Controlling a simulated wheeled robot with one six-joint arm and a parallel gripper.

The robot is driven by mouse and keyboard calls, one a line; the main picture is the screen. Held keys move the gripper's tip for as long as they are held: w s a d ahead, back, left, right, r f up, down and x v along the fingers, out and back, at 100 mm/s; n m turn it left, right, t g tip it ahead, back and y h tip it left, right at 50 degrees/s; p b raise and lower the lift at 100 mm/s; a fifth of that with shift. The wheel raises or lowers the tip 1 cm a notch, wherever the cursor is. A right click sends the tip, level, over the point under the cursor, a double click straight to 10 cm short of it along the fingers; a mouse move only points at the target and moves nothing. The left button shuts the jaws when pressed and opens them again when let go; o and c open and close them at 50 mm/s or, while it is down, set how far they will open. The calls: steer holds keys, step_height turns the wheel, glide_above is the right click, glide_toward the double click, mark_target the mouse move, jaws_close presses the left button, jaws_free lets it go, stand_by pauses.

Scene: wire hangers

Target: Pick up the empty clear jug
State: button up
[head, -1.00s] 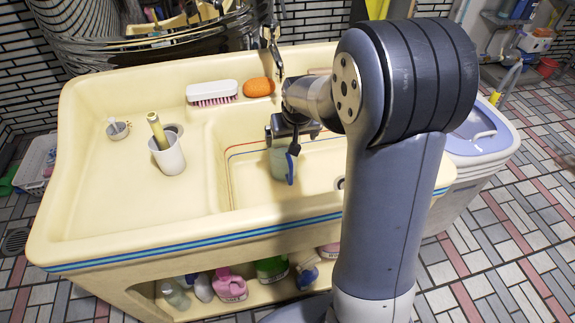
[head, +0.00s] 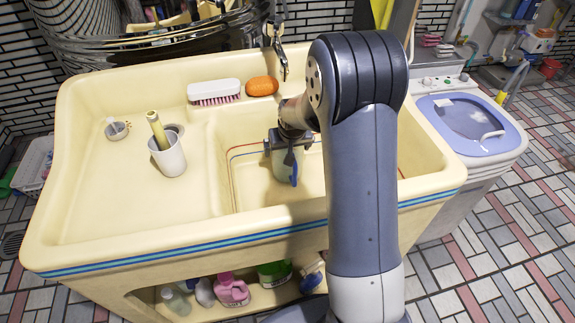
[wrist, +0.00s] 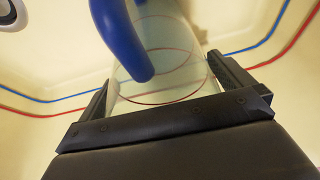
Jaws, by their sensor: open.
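The clear jug (head: 281,166) with a blue handle stands in the sink basin. Much of it is hidden under my gripper in the head view. My gripper (head: 287,145) is over the jug's top. In the wrist view the see-through jug (wrist: 170,70) lies between the two black fingers of my gripper (wrist: 160,76), one on each side. The fingers are open, and I cannot tell whether either touches the jug. The blue handle (wrist: 125,40) faces the camera.
The cream sink unit (head: 120,225) has basin walls around the jug. A white cup (head: 169,158) stands on the left ledge. A brush (head: 213,91) and orange soap (head: 262,86) lie on the back ledge. A faucet (head: 281,62) hangs behind my gripper.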

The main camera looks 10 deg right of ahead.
steer(key=shift+f, duration=0.15)
steer(key=shift+w, duration=0.1)
steer(key=c, duration=1.5)
